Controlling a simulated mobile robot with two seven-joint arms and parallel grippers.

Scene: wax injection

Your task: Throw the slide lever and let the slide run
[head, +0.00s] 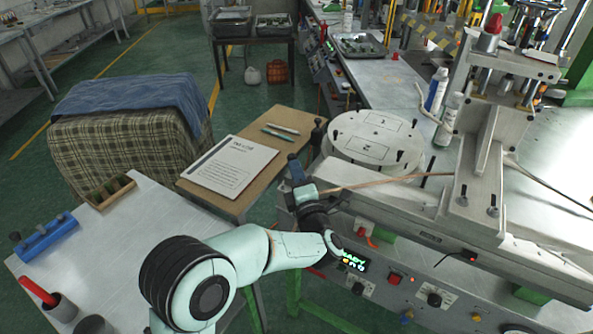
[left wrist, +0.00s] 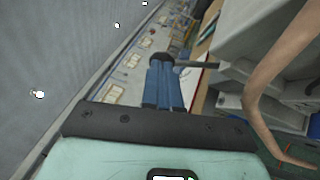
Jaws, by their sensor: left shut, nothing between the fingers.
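My left gripper (head: 297,170) is at the left end of the machine. In the left wrist view its blue fingers (left wrist: 163,88) are together with nothing between them. A short grey rod with a dark knob, seemingly the slide lever (left wrist: 195,63), lies just beyond the fingertips; I cannot tell whether they touch. In the head view a dark upright knob (head: 319,128) stands just past the gripper, beside the white round table (head: 372,140) marked 1 and 2. The grey slide block (head: 485,165) is on the machine's right part. My right gripper is not in view.
A tan hose (left wrist: 272,85) curves close to the gripper's right in the left wrist view. A printed sheet (head: 229,167) lies on the wooden side table (head: 288,150). Bottles (head: 436,90) stand behind.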

